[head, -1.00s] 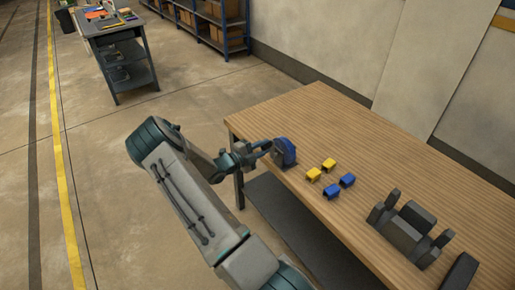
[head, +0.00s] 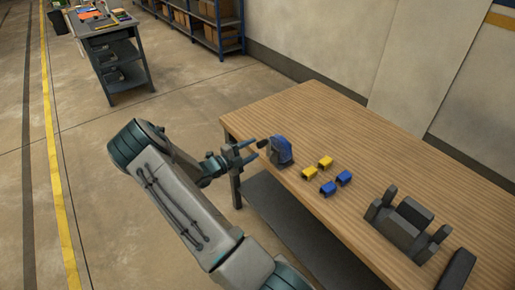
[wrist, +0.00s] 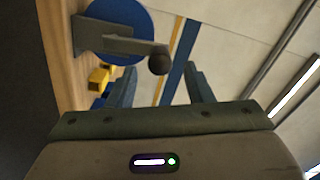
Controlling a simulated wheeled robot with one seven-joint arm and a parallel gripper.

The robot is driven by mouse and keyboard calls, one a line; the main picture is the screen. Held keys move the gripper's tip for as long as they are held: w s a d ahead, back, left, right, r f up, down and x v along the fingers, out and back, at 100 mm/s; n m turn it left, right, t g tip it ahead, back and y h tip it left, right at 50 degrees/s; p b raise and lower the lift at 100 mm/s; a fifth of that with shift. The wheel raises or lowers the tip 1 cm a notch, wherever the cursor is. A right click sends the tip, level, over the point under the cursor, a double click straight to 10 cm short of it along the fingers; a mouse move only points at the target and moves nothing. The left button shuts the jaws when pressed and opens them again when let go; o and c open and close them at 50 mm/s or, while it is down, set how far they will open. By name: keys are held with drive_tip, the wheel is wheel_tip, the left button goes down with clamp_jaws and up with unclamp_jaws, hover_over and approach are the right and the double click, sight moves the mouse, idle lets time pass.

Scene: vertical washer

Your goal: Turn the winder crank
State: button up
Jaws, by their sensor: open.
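The winder (head: 281,152) is a blue round body near the left corner of the wooden table. Its dark crank knob (head: 262,143) sticks out on the side towards my gripper (head: 252,153). My gripper is open and empty, just off the table edge, with a small gap to the winder. In the wrist view the blue disc (wrist: 138,18) is at the upper left. A grey crank arm (wrist: 130,44) runs across it to the dark round knob (wrist: 159,63). The knob shows between the two finger tips in the picture, beyond them, and does not appear gripped.
Several yellow and blue blocks (head: 325,162) lie on the table (head: 330,120) right of the winder. A dark grey fixture (head: 405,225) stands nearer the right end. A workbench (head: 120,60) and shelves are far behind on open floor.

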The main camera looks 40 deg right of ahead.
drive_tip(key=a+b, duration=0.2)
drive_tip(key=a, duration=0.8)
drive_tip(key=shift+w+a, duration=0.15)
drive_tip(key=shift+w, duration=0.1)
drive_tip(key=s+a+r+n+t+y, duration=0.2)
drive_tip(key=s+a+r+n+y, duration=0.7)
drive_tip(key=n, duration=0.7)
drive_tip(key=s+a+r+n+t+y, duration=0.2)
drive_tip(key=s+a+r+n+y, duration=0.7)
drive_tip(key=s+n, duration=0.5)
wheel_tip(320, 180, up, 2)
drive_tip(key=a+n, duration=0.2)
drive_tip(key=shift+s+a+r+n+t, duration=0.25)
drive_tip(key=shift+n+t, duration=0.05)
drive_tip(key=shift+n, duration=0.1)
drive_tip(key=shift+c, duration=1.1)
drive_tip(key=shift+d, duration=0.1)
